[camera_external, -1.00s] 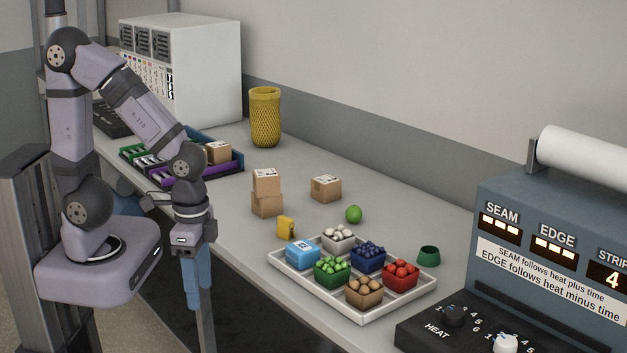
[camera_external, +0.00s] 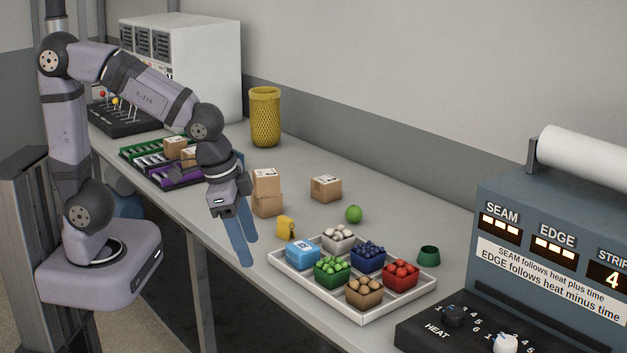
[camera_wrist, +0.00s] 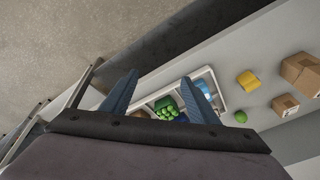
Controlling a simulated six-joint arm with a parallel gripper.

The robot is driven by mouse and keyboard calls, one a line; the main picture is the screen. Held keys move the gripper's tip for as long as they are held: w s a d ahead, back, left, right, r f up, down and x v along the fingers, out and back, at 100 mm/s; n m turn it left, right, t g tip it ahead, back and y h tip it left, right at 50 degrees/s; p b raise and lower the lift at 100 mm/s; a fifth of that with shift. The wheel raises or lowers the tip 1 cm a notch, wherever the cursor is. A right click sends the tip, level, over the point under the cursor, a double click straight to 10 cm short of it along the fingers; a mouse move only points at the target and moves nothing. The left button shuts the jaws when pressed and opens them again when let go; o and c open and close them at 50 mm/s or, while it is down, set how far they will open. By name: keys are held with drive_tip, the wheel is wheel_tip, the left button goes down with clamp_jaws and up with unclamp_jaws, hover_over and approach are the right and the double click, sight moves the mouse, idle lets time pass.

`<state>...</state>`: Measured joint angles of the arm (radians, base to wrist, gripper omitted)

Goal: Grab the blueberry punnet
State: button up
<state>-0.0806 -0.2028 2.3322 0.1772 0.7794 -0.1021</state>
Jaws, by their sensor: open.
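The blueberry punnet (camera_external: 368,256) is a dark blue box heaped with dark blue berries. It stands in the back right part of the white tray (camera_external: 301,292), between the white punnet and the red one. In the wrist view a bit of dark blue (camera_wrist: 182,118) shows beside the green punnet, mostly hidden by my gripper. My gripper (camera_external: 250,252) is open and empty, with blue fingers pointing down. It is in the air left of the tray, apart from the punnet. The wrist view shows the two spread fingers (camera_wrist: 163,85).
The tray also holds light blue (camera_external: 302,255), white (camera_external: 339,238), green (camera_external: 332,272), red (camera_external: 401,276) and brown (camera_external: 364,292) punnets. A yellow item (camera_external: 286,228), green ball (camera_external: 354,214), green cup (camera_external: 429,256) and cardboard boxes (camera_external: 266,192) stand nearby. A sealing machine (camera_external: 545,270) is at right.

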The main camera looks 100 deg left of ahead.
drive_tip(key=w+a+r+m+t+b, duration=0.1)
drive_tip(key=w+a+r+t, duration=0.4)
drive_tip(key=w, duration=0.5)
drive_tip(key=w+a+r+m+t+h+b, duration=0.1)
drive_tip(key=w+a+r+m+t+b, duration=0.15)
drive_tip(key=w+a, duration=0.6)
drive_tip(key=w+a+r+m+t+b, duration=0.1)
drive_tip(key=w+a+r+t, duration=0.3)
drive_tip(key=w, duration=0.7)
drive_tip(key=m+g+h+b, duration=0.2)
drive_tip(key=m+g+h, duration=0.3)
drive_tip(key=h, duration=0.5)
approach(366, 247)
wheel_tip(366, 247, up, 2)
drive_tip(key=w+d, duration=0.2)
drive_tip(key=f, duration=0.3)
drive_tip(key=shift+w+d+f, duration=0.1)
drive_tip(key=shift+d+f, duration=0.2)
drive_tip(key=shift+d, duration=0.05)
drive_tip(key=shift+f, duration=0.35)
drive_tip(key=shift+t, duration=0.25)
drive_tip(key=shift+r+p+x, duration=0.15)
drive_tip(key=shift+p+x, duration=0.35)
drive_tip(key=shift+x, duration=1.35)
drive_tip(key=shift+r+p+x, duration=0.1)
drive_tip(key=shift+p+x, duration=0.35)
drive_tip(key=shift+x, duration=1.45)
drive_tip(key=shift+w, duration=0.1)
drive_tip(key=shift+c, duration=0.3)
